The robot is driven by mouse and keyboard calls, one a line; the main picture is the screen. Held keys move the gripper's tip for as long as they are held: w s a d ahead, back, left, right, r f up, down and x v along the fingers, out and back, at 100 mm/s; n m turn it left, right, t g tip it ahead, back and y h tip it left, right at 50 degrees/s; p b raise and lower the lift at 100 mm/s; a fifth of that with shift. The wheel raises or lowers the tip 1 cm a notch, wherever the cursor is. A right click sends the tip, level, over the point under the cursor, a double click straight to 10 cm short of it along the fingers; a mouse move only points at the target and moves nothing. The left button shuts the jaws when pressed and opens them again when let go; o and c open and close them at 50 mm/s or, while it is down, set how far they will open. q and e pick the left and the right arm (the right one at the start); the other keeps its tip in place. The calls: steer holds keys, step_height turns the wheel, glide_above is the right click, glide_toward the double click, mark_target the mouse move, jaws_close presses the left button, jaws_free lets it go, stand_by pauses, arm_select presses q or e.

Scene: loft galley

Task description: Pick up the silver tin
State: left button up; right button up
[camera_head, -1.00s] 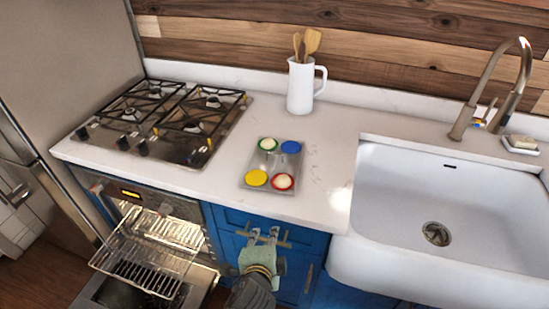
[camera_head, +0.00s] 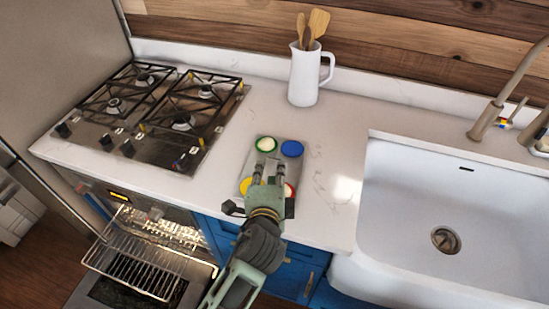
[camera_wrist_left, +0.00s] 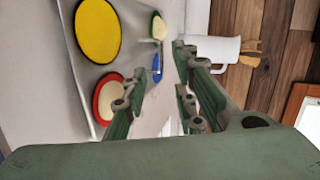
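A silver tray-like tin (camera_head: 250,166) lies on the white counter. It carries a green-rimmed disc (camera_head: 265,144), a blue disc (camera_head: 292,149), a yellow disc (camera_head: 247,186) and a red-rimmed disc (camera_head: 290,190). No separate silver tin can be made out. My left gripper (camera_head: 265,167) is over the middle of the tray and hides part of it, including parts of the yellow and red-rimmed discs. In the left wrist view the gripper's fingers (camera_wrist_left: 160,72) are apart with nothing held. The yellow disc (camera_wrist_left: 98,31) and red-rimmed disc (camera_wrist_left: 107,100) are beside them. My right gripper is not in view.
A white pitcher (camera_head: 304,76) with wooden utensils stands behind the tray. A gas hob (camera_head: 150,115) is on the left and a white sink (camera_head: 400,200) on the right. Below, the oven is open with its rack (camera_head: 140,265) out. Counter between tray and sink is clear.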

mark_target(273, 171)
arm_select(q)
steer(key=shift+w+f, duration=0.1)
steer(key=shift+w, duration=0.65)
steer(key=shift+w+d+f+p, duration=0.1)
steer(key=shift+w+f+p, duration=0.05)
steer(key=shift+w+p, duration=0.2)
steer(key=shift+w+f, duration=0.1)
steer(key=shift+w, duration=0.25)
steer(key=p+x, duration=0.1)
steer(key=x, duration=0.2)
steer(key=shift+w+f, duration=0.15)
steer(key=shift+w, duration=0.05)
steer(key=shift+w+f, duration=0.25)
steer(key=shift+w, duration=0.15)
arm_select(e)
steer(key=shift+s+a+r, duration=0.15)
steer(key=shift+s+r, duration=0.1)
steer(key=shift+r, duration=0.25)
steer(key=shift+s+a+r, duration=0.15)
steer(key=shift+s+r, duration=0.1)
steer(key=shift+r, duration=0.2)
arm_select(q)
steer(key=shift+c, duration=0.5)
